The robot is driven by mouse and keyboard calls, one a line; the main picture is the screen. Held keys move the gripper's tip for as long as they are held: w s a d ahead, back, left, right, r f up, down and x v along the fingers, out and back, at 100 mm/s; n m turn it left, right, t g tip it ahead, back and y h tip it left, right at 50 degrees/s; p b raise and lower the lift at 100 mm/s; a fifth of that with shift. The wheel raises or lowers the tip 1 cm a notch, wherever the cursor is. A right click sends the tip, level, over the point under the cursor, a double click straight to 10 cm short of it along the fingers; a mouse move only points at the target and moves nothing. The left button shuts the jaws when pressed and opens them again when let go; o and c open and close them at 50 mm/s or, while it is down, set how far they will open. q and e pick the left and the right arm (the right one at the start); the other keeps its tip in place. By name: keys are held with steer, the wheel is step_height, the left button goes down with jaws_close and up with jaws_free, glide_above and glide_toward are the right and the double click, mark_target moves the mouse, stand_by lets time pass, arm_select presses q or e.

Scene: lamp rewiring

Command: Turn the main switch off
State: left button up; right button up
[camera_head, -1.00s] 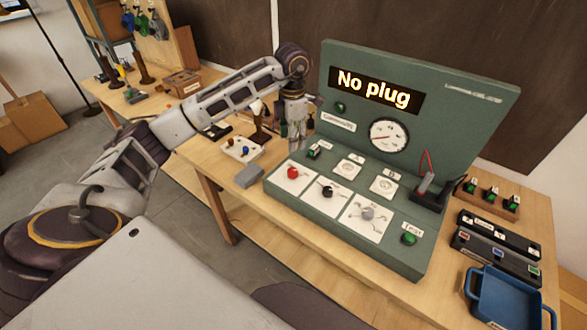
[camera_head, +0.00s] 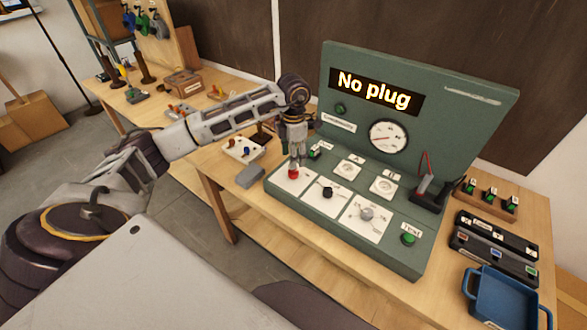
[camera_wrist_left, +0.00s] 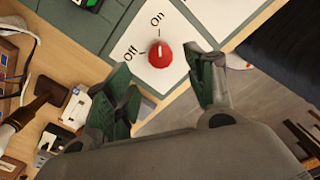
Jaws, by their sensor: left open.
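The main switch is a red knob (camera_head: 293,173) on a white plate (camera_head: 288,182) at the left front of the green test panel (camera_head: 450,110). In the left wrist view the red knob (camera_wrist_left: 160,54) shows with "Off" and "On" labels, and its white mark points toward "On". My left gripper (camera_head: 294,160) is just above the knob, fingers pointing down. In the wrist view the left gripper (camera_wrist_left: 165,95) is open, and the knob lies beyond the gap between its fingers, apart from them. My right gripper is not in view.
The panel display (camera_head: 374,90) reads "No plug". A black knob (camera_head: 327,192) and a grey knob (camera_head: 367,213) sit to the right of the red one. A grey block (camera_head: 250,176) and a white tray (camera_head: 236,152) lie left of the panel. A blue tray (camera_head: 505,297) is at the right.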

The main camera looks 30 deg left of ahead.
mark_target(293, 171)
arm_select(q)
steer(key=shift+f+p, duration=0.6)
steer(key=shift+f, duration=2.95)
steer(key=c, duration=1)
